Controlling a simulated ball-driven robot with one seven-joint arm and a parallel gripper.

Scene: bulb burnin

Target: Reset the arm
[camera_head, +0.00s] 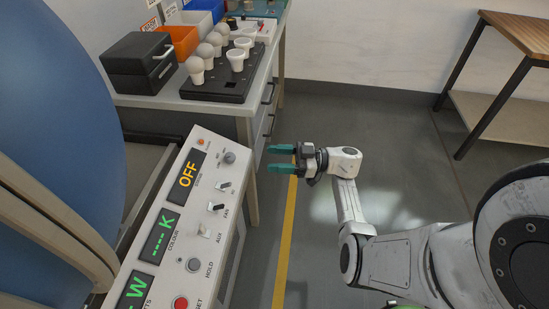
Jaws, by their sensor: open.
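My gripper (281,159) is open and empty, with its two green fingers apart and pointing left. It hangs in free space over the grey floor, just right of the white control panel (187,240). My white arm reaches in from the right side of the picture, bent at the elbow. The fingers do not appear to touch anything.
The panel shows OFF in orange and has knobs, switches and a red button (181,303). A bench (232,116) behind holds a black rack (215,90) of white bulbs, a black box (138,62) and bins. A wooden table (520,33) stands right. Floor between is clear.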

